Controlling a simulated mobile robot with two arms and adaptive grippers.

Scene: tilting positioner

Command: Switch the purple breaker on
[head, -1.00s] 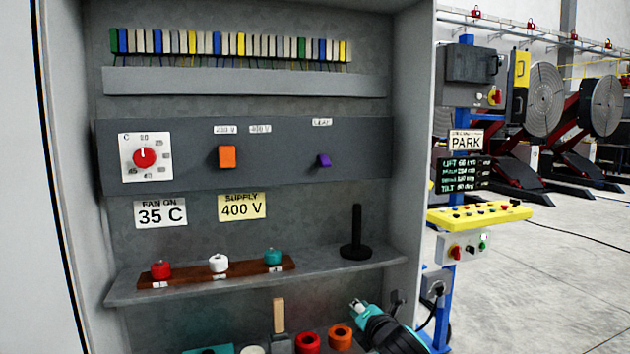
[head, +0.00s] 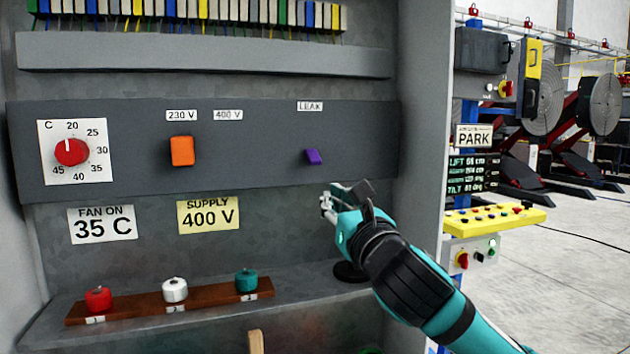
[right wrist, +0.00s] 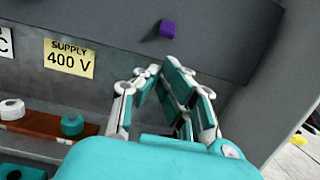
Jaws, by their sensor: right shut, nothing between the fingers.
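The purple breaker (head: 313,157) is a small toggle on the dark grey panel, under a LEAK label (head: 310,106). In the right wrist view the breaker (right wrist: 167,29) shows just beyond the fingers. My right gripper (head: 328,200) is shut and empty, below and slightly right of the breaker in the head view and apart from it. In the right wrist view the gripper's fingers (right wrist: 165,70) point up toward the panel. My left gripper is not in view.
An orange switch (head: 182,151) and a red dial (head: 72,152) sit left on the same panel (head: 250,140). Below, a shelf (head: 190,320) carries a wooden strip (head: 205,300) with red, white and teal knobs. The cabinet's right wall (head: 425,130) stands close to my right arm.

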